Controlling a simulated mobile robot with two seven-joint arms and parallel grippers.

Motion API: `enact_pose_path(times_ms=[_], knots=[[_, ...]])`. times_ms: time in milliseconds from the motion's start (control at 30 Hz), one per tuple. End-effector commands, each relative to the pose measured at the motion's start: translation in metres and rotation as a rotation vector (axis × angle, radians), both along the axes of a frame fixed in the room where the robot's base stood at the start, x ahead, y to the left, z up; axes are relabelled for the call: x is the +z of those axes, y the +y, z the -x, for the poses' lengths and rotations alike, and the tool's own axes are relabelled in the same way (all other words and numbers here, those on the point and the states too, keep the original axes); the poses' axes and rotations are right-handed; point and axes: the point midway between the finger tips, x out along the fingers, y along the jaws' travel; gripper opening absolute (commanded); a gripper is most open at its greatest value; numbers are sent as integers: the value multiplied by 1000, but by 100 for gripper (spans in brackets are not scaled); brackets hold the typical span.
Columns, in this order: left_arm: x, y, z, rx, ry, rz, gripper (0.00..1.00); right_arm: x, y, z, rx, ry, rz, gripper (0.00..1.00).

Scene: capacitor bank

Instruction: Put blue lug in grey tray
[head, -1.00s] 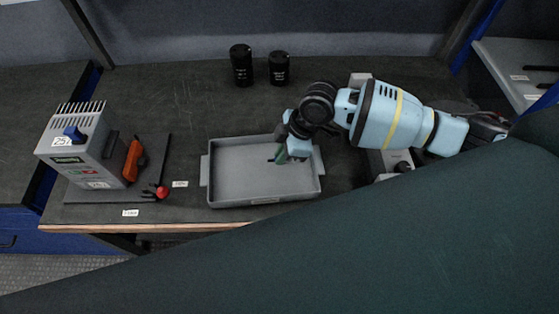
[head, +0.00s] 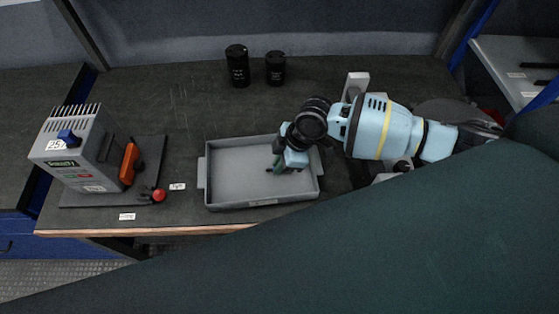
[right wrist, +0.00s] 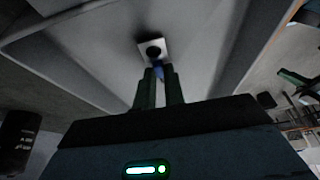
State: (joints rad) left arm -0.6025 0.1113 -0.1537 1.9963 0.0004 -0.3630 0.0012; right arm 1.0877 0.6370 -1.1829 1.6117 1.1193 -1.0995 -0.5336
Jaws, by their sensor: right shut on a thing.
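The grey tray (head: 230,192) is a shallow rectangular box on the dark bench, in the middle of the head view. My right gripper (head: 274,166) is over the right half of the tray, pointing down into it. In the right wrist view, the green fingers of this gripper (right wrist: 159,78) are shut on the blue lug (right wrist: 158,71). The lug's pale flat end with a dark round hole sticks out beyond the fingertips, against the tray's grey inside. I cannot tell whether it touches the tray floor. In the head view the lug is not clear. My left gripper is not in view.
A grey finned unit (head: 72,150) with a blue knob stands at the left, beside an orange-handled tool (head: 130,163) and a red knob (head: 159,195). Two black cylinders (head: 238,66) (head: 275,68) stand at the back.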

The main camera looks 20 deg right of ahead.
Motion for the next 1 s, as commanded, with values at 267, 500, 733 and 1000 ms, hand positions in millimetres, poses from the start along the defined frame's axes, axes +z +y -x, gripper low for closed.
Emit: enact_pose_path(times_ms=[267, 500, 733, 1000], knots=[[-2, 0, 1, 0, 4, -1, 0, -2, 0, 0, 0, -1, 0, 33], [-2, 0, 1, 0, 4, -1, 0, -2, 0, 0, 0, -1, 0, 33], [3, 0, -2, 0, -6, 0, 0, 14, -3, -1, -1, -5, 0, 33], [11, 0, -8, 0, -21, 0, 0, 64, -24, 4, 0, -6, 0, 33]])
